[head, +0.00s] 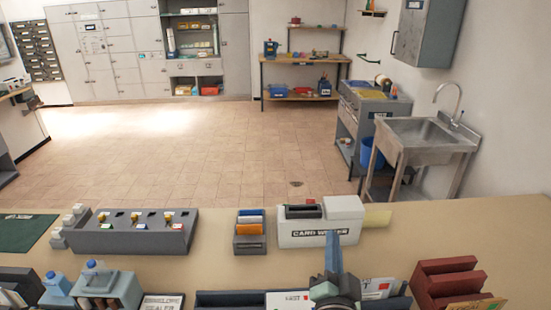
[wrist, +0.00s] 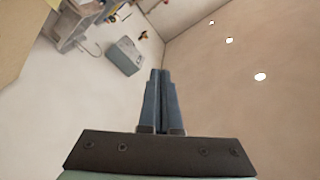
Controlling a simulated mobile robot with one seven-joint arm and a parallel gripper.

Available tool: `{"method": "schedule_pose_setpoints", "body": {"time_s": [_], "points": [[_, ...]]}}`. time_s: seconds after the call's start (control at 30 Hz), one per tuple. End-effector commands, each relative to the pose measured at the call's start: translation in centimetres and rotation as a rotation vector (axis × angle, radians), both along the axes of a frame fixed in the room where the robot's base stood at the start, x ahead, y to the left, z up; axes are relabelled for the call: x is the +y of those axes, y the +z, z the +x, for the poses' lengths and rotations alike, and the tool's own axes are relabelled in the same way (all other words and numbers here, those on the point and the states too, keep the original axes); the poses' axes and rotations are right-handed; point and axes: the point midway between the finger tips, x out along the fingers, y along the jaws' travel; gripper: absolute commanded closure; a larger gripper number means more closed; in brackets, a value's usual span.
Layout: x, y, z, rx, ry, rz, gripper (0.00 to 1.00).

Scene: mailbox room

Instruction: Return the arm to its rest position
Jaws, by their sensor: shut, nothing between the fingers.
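My gripper (wrist: 160,73) shows in the wrist view with its two blue-grey fingers together and nothing between them. The wrist view is turned, facing the wall and ceiling. In the head view, my gripper (head: 333,238) is at the bottom centre, with its fingers pointing up in the picture. It is in front of the white card writer (head: 310,232) and covers part of its label. I cannot tell from this view whether it touches the card writer.
The counter (head: 410,230) holds a grey unit with coloured knobs (head: 130,236), a card holder (head: 249,242), blue-capped bottles (head: 92,274) and a dark red rack (head: 450,280). Behind it are open tiled floor (head: 200,150), a steel sink (head: 425,135) and shelves (head: 300,95).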

Motion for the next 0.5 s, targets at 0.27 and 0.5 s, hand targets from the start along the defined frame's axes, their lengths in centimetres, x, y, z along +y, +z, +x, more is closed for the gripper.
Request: {"method": "schedule_pose_setpoints", "body": {"time_s": [0.27,0.5], "points": [[6.1,21.2,-1.5,-0.281,0.029,-0.366,1.00],[10.0,35.9,-9.7,-0.519,-0.077,-0.619,1.00]]}}
